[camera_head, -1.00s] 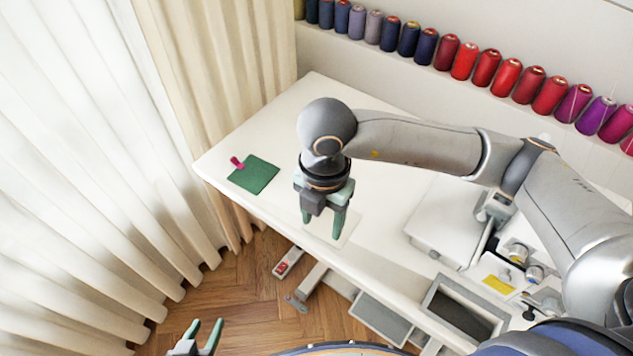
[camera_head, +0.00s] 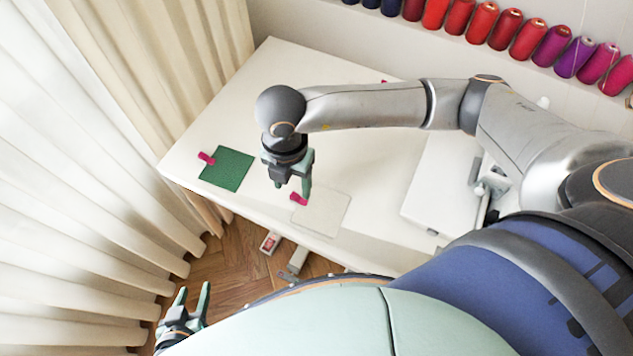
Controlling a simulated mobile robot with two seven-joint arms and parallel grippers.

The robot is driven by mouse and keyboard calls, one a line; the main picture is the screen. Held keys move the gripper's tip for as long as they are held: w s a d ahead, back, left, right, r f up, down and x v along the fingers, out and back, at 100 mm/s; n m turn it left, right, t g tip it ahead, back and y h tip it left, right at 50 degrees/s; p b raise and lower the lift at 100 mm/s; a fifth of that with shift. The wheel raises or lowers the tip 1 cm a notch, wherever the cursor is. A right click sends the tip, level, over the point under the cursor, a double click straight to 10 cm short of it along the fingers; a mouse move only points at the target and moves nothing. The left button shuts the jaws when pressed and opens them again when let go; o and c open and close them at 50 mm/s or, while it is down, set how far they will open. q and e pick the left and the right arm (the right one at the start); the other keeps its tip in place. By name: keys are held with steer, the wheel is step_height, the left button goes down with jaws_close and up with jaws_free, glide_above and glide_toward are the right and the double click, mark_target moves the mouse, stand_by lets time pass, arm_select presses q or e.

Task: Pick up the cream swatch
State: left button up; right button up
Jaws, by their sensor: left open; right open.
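The cream swatch (camera_head: 325,214) lies flat on the white table near its front edge, and its colour is close to the tabletop's. A pink clip (camera_head: 298,199) sits at its left end. My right gripper (camera_head: 292,191) is open and points down over the clip end of the swatch. One finger partly overlaps the clip in this view; I cannot tell its height above it. Nothing shows between the fingers except the clip area below. My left gripper (camera_head: 195,292) is open and empty, low over the floor in front of the table.
A green swatch (camera_head: 228,169) with its own pink clip (camera_head: 206,158) lies to the left on the table (camera_head: 262,90). A pale sewing machine (camera_head: 432,190) stands to the right, partly behind my arm. Thread spools (camera_head: 480,24) line the back shelf. Curtains (camera_head: 90,180) hang at the left.

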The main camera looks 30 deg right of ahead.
mark_target(295, 195)
steer(key=f, duration=0.5)
steer(key=shift+w+d+p, duration=0.25)
steer(key=shift+w+p, duration=0.05)
steer(key=shift+w, duration=0.1)
jaws_close()
